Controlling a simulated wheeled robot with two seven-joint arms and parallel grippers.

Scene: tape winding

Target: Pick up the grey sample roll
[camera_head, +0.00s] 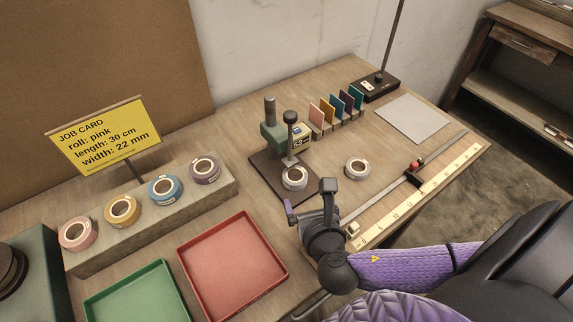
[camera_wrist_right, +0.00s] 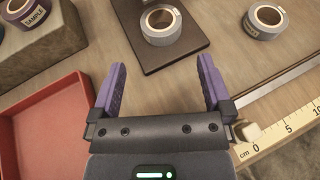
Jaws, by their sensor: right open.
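Two greyish rolls are in view. One light grey roll (camera_head: 294,179) lies flat on the dark base plate of the gauge stand; it also shows in the right wrist view (camera_wrist_right: 160,38). Another grey roll (camera_head: 357,169) with a label lies flat on the bare table to its right, and in the right wrist view (camera_wrist_right: 262,31) it is at the top right. My right gripper (camera_head: 313,202) is open and empty. In the right wrist view its purple fingers (camera_wrist_right: 160,68) point toward the roll on the plate, which lies beyond the fingertips, apart from them. My left gripper is not in view.
Pink, yellow, blue and purple rolls sit on a block (camera_head: 150,228) at left, below a yellow job card (camera_head: 105,137). A red tray (camera_head: 232,265) and a green tray (camera_head: 130,300) lie in front. A ruler (camera_head: 425,190) runs along the right edge. Coloured cards (camera_head: 338,108) stand behind.

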